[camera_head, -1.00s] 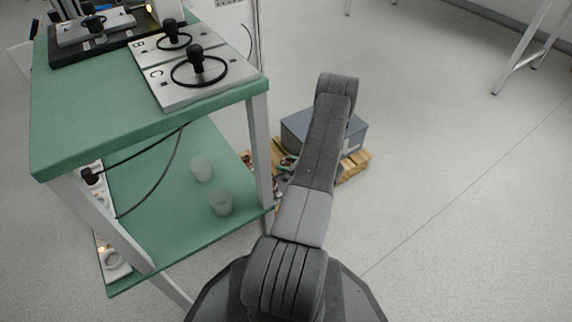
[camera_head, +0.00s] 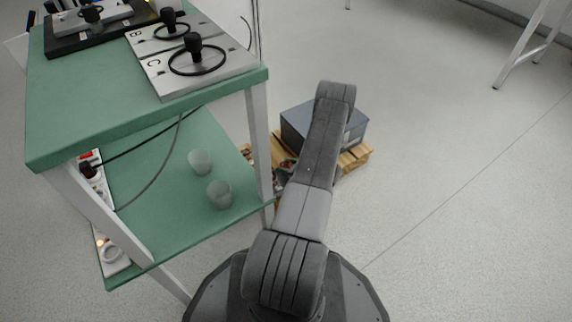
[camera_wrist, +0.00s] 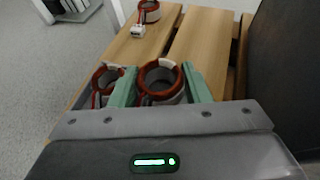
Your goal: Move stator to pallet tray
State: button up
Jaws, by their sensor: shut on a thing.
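My gripper (camera_wrist: 159,88) shows in the wrist view with two green fingers, one on each side of a stator (camera_wrist: 163,78), a grey ring with red-brown windings and white ties. It is shut on this stator. A second, similar stator (camera_wrist: 101,82) is just left of the left finger, partly hidden by it. A third stator (camera_wrist: 149,11) stands farther off on the wooden pallet (camera_wrist: 198,45), with a white connector (camera_wrist: 137,31) in front of it. In the head view my arm hides the gripper and part of the pallet (camera_head: 357,157). Whether the held stator touches the pallet cannot be told.
A grey box (camera_head: 297,128) sits on the pallet; a dark wall (camera_wrist: 291,70) rises at right in the wrist view. The green two-level table (camera_head: 75,105) stands close left, with fixtures on top and two cups (camera_head: 219,194) below.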

jog(key=shift+f, duration=0.3)
jog(key=shift+f, duration=0.75)
